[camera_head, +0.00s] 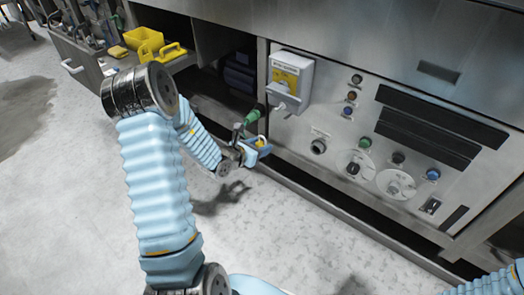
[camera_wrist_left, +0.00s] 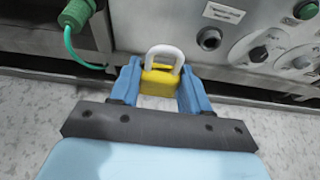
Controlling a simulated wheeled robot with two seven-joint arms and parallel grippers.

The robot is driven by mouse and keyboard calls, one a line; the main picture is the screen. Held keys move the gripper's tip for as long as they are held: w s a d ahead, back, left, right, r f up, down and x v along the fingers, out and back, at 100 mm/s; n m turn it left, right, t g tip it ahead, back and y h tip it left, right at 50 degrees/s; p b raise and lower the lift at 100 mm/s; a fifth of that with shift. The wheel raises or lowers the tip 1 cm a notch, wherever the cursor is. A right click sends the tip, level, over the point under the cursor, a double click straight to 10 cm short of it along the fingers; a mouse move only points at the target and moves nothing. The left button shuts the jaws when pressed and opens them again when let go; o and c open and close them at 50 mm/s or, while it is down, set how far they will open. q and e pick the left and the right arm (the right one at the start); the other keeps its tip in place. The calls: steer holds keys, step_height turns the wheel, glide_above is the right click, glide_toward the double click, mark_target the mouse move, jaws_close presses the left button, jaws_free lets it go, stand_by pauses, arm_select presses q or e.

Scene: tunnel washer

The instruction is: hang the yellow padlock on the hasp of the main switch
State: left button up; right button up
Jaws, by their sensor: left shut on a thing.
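The yellow padlock (camera_head: 261,142) is held between the blue fingers of my left gripper (camera_head: 256,148). In the left wrist view the padlock (camera_wrist_left: 158,85) sits between the two fingertips, with its pale shackle pointing up and away from the gripper. The main switch (camera_head: 291,78) is a light grey box with a yellow plate on the panel, above and to the right of the padlock. A pale part that may be its handle or hasp (camera_head: 284,97) shows at its lower front; details are too small to tell. The padlock is apart from the switch. My right gripper is out of view.
A green connector (camera_head: 253,115) with a cable hangs just above my left gripper; it is large in the left wrist view (camera_wrist_left: 76,13). The panel carries knobs and a round socket (camera_head: 318,146). A drawer (camera_head: 92,58) with a yellow bin (camera_head: 143,40) stands at upper left.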

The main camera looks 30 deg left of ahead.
arm_select(q)
steer(key=shift+w+a, duration=0.1)
steer(key=shift+a, duration=0.05)
steer(key=w+r+p, duration=0.5)
steer(key=w+r, duration=0.1)
steer(key=w, duration=0.3)
steer(key=shift+d+r, duration=0.2)
steer(key=shift+d, duration=0.15)
stand_by(1.5)
steer(key=shift+w, duration=0.1)
stand_by(0.4)
steer(key=o, duration=1.2)
steer(key=shift+c, duration=0.2)
steer(key=v, duration=1.3)
steer(key=shift+s, duration=0.4)
